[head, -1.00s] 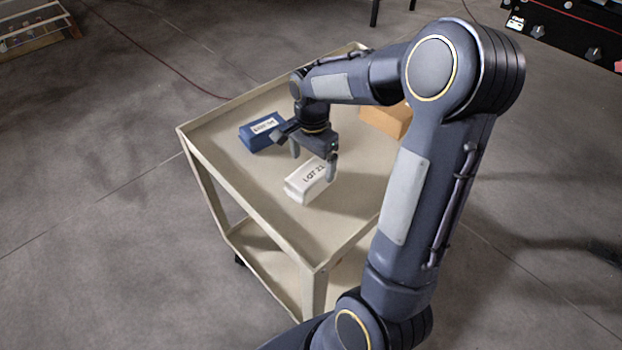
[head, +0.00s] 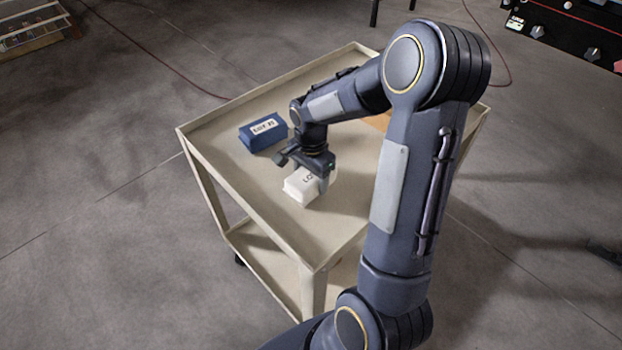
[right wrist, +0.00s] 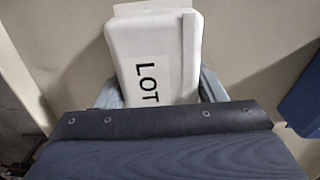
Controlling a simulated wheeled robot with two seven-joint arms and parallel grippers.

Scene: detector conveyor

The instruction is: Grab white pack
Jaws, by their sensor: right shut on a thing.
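The white pack (head: 297,189) lies on the top shelf of a cream cart, its "LOT" label partly covered by my gripper in the head view. My right gripper (head: 309,178) has come down over it and is shut on it. In the right wrist view the white pack (right wrist: 154,50) sits between the two fingers (right wrist: 160,88), one on each side, with the palm hiding its near end. I cannot see a gap between the pack and the shelf. My left gripper is not in view.
A blue pack (head: 263,132) with a white label lies on the same shelf, behind and left of the gripper. An orange-brown box (head: 378,122) is mostly hidden behind my right arm. The cart's raised rim (head: 250,229) surrounds the shelf. The shelf's front part is clear.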

